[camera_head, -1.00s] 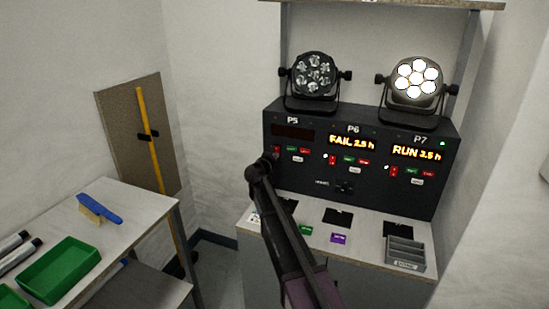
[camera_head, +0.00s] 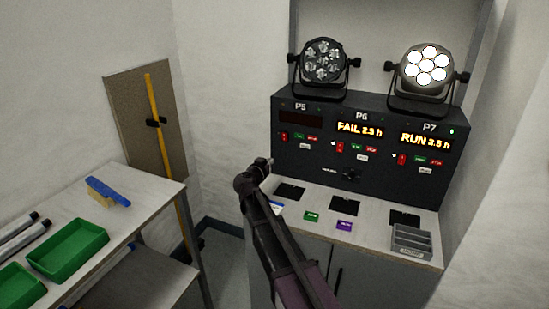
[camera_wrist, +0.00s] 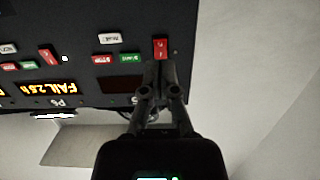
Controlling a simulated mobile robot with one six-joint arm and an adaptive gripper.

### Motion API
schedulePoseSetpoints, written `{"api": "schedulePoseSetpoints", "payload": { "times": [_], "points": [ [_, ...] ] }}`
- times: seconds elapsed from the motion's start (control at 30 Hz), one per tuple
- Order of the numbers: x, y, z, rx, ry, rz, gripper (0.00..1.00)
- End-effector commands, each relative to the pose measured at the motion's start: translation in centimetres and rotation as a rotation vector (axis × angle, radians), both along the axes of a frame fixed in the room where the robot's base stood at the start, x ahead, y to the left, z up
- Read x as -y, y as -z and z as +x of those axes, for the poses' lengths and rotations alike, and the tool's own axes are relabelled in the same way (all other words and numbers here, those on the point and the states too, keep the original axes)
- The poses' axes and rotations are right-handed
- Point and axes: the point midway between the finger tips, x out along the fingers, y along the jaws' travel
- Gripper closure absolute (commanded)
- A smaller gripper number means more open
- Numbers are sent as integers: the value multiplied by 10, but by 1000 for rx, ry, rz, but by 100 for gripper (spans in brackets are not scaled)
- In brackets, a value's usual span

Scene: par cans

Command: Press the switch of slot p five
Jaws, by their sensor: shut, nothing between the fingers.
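The P5 slot is at the left end of the black panel (camera_head: 360,150). Its display (camera_head: 301,118) is dark. Its red switch (camera_head: 284,137) sits left of a green button, a red button and a white button; the switch also shows in the wrist view (camera_wrist: 160,47), where the panel appears upside down. My gripper (camera_head: 268,163) is shut and empty, below and left of the switch in the head view. In the wrist view my fingertips (camera_wrist: 160,66) point at the switch, just under it in the picture. I cannot tell whether they touch.
The P6 display (camera_head: 360,129) reads FAIL and the P7 display (camera_head: 426,141) reads RUN. One lamp (camera_head: 323,60) is dark; the other (camera_head: 426,66) is lit. A grey tray (camera_head: 411,241) and small cards lie on the counter. A side table (camera_head: 150,195) with green bins stands left.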

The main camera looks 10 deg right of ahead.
Motion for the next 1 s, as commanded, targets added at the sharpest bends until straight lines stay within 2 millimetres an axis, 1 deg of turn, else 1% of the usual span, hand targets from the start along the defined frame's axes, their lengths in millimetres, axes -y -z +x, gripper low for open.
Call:
{"api": "schedulePoseSetpoints", "payload": {
  "times": [0.03,0.2,0.67,0.77,0.87,0.97,1.0],
  "points": [
    [-2,1,-6,0,0,0,100],
    [-6,2,-12,0,1,0,100],
    [-4,2,-14,-5,6,1,100],
    [4,2,-20,-29,21,2,100],
    [18,5,-32,-78,52,7,100],
    [37,10,-50,-159,93,13,100],
    [45,12,-59,-201,109,19,100]
  ]
}}
